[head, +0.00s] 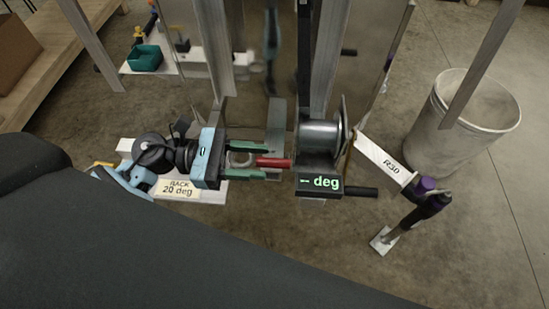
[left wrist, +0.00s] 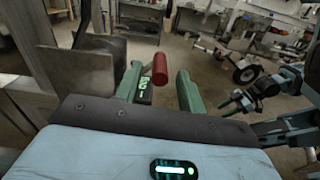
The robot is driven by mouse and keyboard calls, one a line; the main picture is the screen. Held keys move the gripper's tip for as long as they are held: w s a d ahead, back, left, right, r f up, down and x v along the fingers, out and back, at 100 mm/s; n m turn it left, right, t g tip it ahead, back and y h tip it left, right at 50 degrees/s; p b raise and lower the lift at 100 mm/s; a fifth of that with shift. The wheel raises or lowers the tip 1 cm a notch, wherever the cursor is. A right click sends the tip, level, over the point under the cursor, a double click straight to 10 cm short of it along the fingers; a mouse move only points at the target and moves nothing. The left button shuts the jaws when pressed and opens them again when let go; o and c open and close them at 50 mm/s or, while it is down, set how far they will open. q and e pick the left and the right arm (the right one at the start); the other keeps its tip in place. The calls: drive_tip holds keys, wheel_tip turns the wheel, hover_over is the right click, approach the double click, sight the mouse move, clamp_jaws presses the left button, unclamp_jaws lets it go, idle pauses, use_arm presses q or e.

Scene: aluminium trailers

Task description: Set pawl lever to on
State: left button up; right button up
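The pawl lever with its red grip (head: 273,162) sticks out to the left of the grey winch (head: 320,135). My left gripper (head: 262,160) is open, with its two green fingers on either side of the red grip. In the left wrist view the red grip (left wrist: 160,69) stands between the fingertips (left wrist: 160,82), closer to the left finger, and is not clamped. The inner end of the lever at the winch is hard to make out. My right gripper (left wrist: 231,104) shows small at the right of the left wrist view, its green fingers seemingly apart and empty.
A black display (head: 319,184) reading "deg" sits below the winch, with a dark handle to its right. A "BACK 20 deg" label (head: 177,188) lies under my left wrist. An R50 plate (head: 385,160), a purple-black jack (head: 425,200) and a pale bin (head: 460,125) stand right.

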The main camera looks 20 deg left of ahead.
sight(284, 164)
use_arm(q)
drive_tip(key=shift+p+x, duration=0.45)
drive_tip(key=shift+x, duration=1.75)
clamp_jaws()
